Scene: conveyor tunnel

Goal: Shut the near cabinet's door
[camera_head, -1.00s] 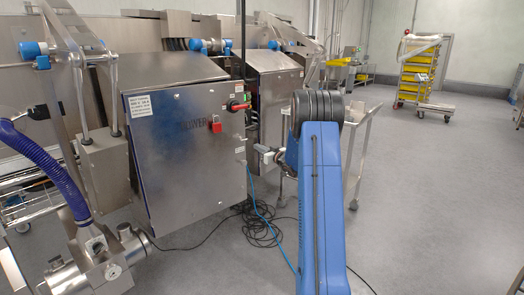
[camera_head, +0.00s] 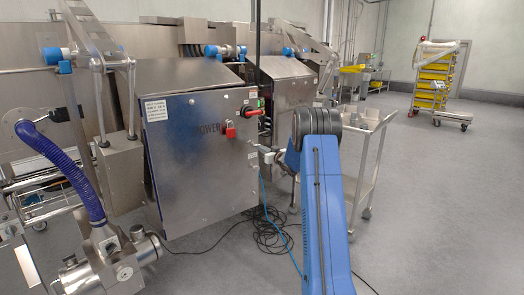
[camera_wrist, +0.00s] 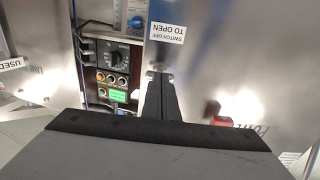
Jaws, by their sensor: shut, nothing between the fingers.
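The near cabinet (camera_head: 180,73) is a stainless steel box at centre left in the head view. Its door (camera_head: 200,190) faces me, with a white label, a red knob and the word POWER. A dark blue strip shows along its left edge; I cannot tell how far it stands open. The door also fills the right of the wrist view (camera_wrist: 250,75). My gripper (camera_head: 261,150) is at the door's right edge in the head view. In the wrist view its dark fingers (camera_wrist: 160,80) are together and empty, close beside the door; contact is unclear.
A control panel (camera_wrist: 118,62) with a black dial and buttons shows left of my fingers. A second cabinet (camera_head: 288,75) stands behind. A metal cart (camera_head: 372,125) is to the right, and cables (camera_head: 268,235) lie on the floor. The floor at right is open.

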